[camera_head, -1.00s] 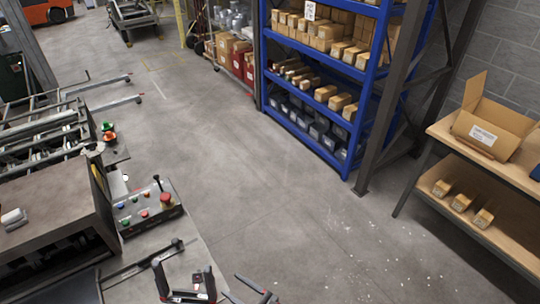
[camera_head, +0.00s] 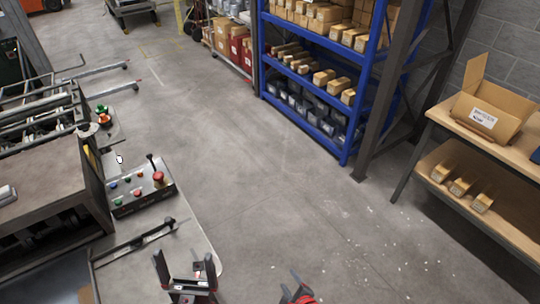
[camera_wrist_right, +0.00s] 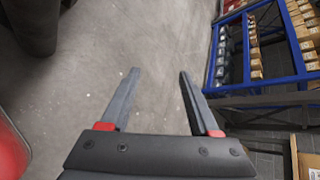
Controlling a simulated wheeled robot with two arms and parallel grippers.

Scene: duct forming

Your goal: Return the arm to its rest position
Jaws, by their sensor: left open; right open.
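My left gripper (camera_head: 185,272) is at the bottom of the head view, over the front edge of the grey machine table. Its two dark fingers point up and stand apart with nothing between them. My right gripper (camera_head: 296,284) is at the bottom of the head view, right of the left one, over bare floor and partly cut off by the frame edge. In the right wrist view its two fingers (camera_wrist_right: 158,95) are spread, with only concrete floor between them.
The machine table (camera_head: 185,250) carries a control box (camera_head: 140,194) with coloured buttons and a red knob. A blue shelf rack (camera_head: 300,68) stands at the back. A wooden bench (camera_head: 515,150) with an open carton (camera_head: 491,112) is at the right. The middle floor is clear.

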